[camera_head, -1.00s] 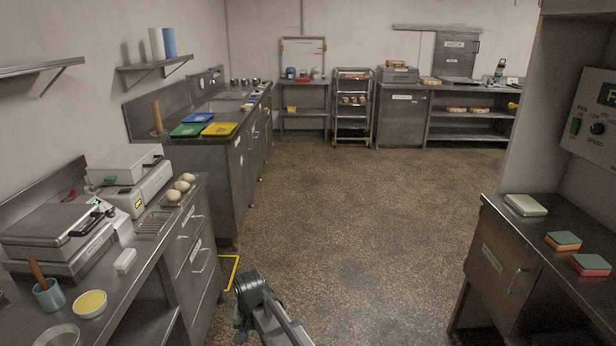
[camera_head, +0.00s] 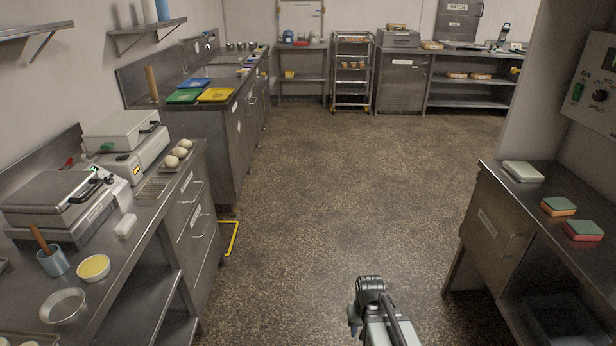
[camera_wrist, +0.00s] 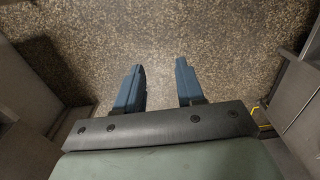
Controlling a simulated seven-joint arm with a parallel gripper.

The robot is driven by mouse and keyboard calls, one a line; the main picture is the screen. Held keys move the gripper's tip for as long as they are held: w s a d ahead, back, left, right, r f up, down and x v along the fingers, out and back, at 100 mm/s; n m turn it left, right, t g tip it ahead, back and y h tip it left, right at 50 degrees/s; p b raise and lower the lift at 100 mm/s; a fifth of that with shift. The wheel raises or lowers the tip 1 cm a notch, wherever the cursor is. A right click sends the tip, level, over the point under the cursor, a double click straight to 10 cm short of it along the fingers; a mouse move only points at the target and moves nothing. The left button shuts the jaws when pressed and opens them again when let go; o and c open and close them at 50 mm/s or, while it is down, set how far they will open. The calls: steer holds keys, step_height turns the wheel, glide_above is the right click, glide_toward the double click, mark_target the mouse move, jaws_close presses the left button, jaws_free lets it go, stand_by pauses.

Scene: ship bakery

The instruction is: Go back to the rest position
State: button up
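My gripper (camera_wrist: 160,88) shows in the wrist view with its two blue fingers apart. Nothing is between them, only the speckled floor (camera_wrist: 190,30) beyond. In the head view my arm (camera_head: 380,315) shows at the bottom, right of centre, above the open floor between the two counters. The fingertips cannot be made out clearly there.
The left counter (camera_head: 120,262) carries two waffle-iron-like appliances, bowls and dough balls. The right counter (camera_head: 510,200) holds several sponge-like blocks. A rack (camera_head: 352,90) and shelves stand along the back wall. The floor aisle (camera_head: 320,190) between the counters is clear.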

steer(key=s+f+g, duration=0.2)
steer(key=s+f, duration=0.5)
steer(key=s, duration=0.3)
steer(key=s+f+g, duration=0.2)
steer(key=s+f, duration=0.5)
steer(key=s, duration=0.3)
steer(key=s+d+f+g, duration=0.1)
steer(key=s+f+g, duration=0.1)
steer(key=s+f, duration=0.5)
steer(key=s, duration=0.3)
steer(key=shift+s+g, duration=0.2)
steer(key=shift+g, duration=0.2)
steer(key=shift+r, duration=0.1)
stand_by(0.6)
